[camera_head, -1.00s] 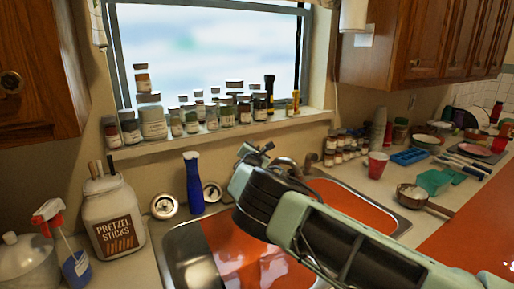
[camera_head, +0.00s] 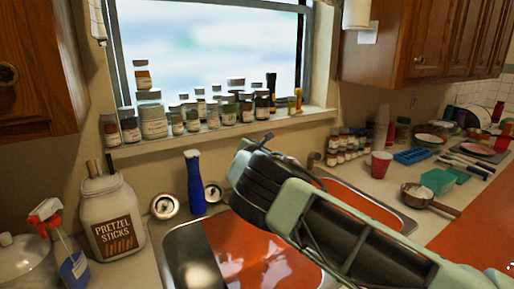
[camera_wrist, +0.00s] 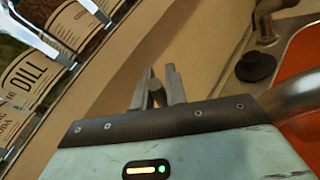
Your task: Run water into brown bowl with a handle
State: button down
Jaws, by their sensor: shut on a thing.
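The brown bowl with a handle (camera_head: 417,194) stands on the counter right of the sink, well away from my gripper; its handle points to the lower right. My gripper (camera_head: 262,139) is up behind the sink, near the wall below the window. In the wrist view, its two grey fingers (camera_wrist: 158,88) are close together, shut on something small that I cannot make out. A metal tap pipe (camera_wrist: 296,98) passes to the right of the fingers. In the head view, my arm hides most of the tap; a brownish tap part (camera_head: 315,160) shows to its right.
The steel sink (camera_head: 182,262) has orange-looking basins. A blue bottle (camera_head: 194,185) and the pretzel jar (camera_head: 112,222) stand left of my arm. Jars line the windowsill (camera_head: 180,145); a dill jar (camera_wrist: 28,82) is near the gripper. A red cup (camera_head: 378,164) stands right of the sink.

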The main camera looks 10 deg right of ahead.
jog(key=c, duration=1.4)
grip_release()
jog(key=shift+s+a, duration=0.2)
jog(key=shift+s, duration=0.1)
jog(key=b+v, duration=0.7)
jog(key=v, duration=0.9)
jog(key=shift+s, duration=0.4)
